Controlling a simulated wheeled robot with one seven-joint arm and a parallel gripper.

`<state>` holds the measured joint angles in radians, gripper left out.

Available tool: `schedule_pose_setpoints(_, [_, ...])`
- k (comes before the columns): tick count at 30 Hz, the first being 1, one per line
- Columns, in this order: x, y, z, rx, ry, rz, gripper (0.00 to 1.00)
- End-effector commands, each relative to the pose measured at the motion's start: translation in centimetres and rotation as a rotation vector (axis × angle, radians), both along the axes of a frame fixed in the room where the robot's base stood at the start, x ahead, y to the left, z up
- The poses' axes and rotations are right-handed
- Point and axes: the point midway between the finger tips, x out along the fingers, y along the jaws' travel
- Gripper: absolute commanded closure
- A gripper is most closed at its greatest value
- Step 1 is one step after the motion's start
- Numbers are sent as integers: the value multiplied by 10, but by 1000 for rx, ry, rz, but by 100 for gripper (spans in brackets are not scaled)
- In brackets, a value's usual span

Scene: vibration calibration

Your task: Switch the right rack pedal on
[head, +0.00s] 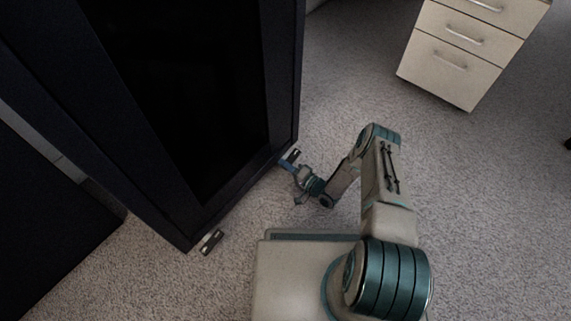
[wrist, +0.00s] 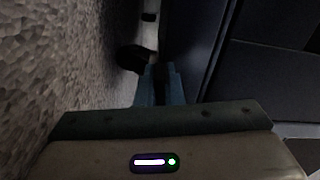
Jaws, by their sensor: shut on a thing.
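The right rack pedal (head: 293,155) is a small dark and silver piece at the foot of the black rack, near its right corner. My gripper (head: 287,164) is at this pedal, low by the floor, with its blue fingers against it. In the wrist view, the blue fingers of my gripper (wrist: 160,80) are close together with a dark piece between them. The pedal (wrist: 136,58) shows just beyond the fingertips as a rounded dark shape. The fingers partly hide it, and I cannot tell its tilt clearly.
The tall black rack (head: 273,80) stands at left. A drawer cabinet (head: 460,55) stands at the upper right. Carpet between is clear.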

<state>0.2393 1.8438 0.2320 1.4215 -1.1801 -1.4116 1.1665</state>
Motion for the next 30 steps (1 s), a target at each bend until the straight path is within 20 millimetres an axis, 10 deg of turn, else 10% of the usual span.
schedule_pose_setpoints(8, [-1, 0, -1, -7, -5, 2, 100])
schedule_pose_setpoints(12, [-1, 0, -1, -6, -4, 2, 71])
schedule_pose_setpoints(30, [-32, -41, 2, -6, 0, -3, 71])
